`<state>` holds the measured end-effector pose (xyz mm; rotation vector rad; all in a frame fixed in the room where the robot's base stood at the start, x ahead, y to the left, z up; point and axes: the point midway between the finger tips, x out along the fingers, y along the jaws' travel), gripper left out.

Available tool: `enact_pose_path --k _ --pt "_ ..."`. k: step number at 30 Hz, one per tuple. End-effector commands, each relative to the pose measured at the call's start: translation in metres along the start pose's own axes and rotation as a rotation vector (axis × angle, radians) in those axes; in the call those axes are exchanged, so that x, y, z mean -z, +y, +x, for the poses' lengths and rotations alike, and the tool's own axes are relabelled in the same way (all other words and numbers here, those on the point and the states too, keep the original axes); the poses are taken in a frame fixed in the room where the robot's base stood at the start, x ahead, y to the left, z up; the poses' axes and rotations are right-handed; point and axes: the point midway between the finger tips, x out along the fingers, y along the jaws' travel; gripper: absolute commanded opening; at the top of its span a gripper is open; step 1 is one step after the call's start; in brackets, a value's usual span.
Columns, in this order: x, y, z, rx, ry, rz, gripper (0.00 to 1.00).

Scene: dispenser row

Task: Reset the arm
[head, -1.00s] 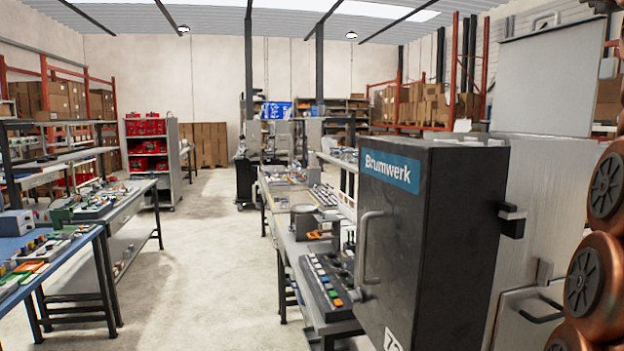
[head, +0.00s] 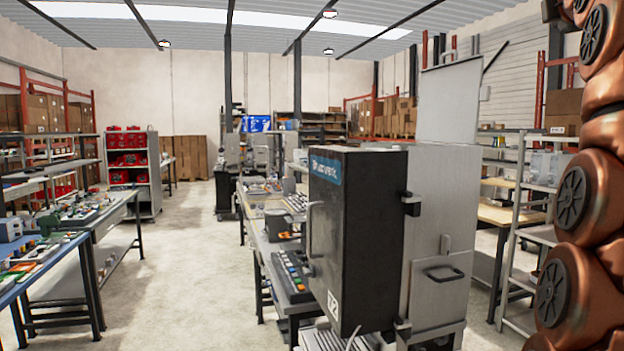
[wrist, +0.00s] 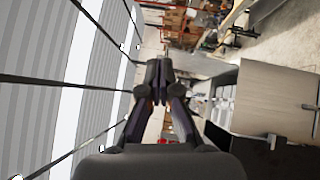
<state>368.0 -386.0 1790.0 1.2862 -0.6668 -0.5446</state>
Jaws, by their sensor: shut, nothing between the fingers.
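My gripper (wrist: 160,88) shows in the wrist view, its dark fingers brought together with nothing between them. It is held up in the air, apart from any surface. The wrist view is turned on its side, with the ceiling at the left and the grey machine at the right. In the head view my copper-coloured arm (head: 575,200) is folded along the right edge; the gripper itself is outside that view.
A black and grey machine cabinet (head: 355,235) stands right of centre. A bench with a button panel (head: 292,275) runs behind it. Workbenches (head: 60,245) line the left. Metal shelving (head: 535,225) stands behind my arm. The floor aisle (head: 185,270) at left centre is clear.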

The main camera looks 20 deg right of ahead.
Motion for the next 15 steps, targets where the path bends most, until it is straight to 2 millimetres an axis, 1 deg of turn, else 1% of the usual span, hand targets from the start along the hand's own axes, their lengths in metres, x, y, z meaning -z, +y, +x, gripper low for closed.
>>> enact_pose_path --k 1,8,15 --pt "0.006 -0.004 0.002 0.013 0.012 0.012 0.0" --pt "0.029 -0.023 0.009 0.072 0.058 0.071 0.0" --pt "0.063 -0.052 0.014 0.164 0.117 0.156 0.0"
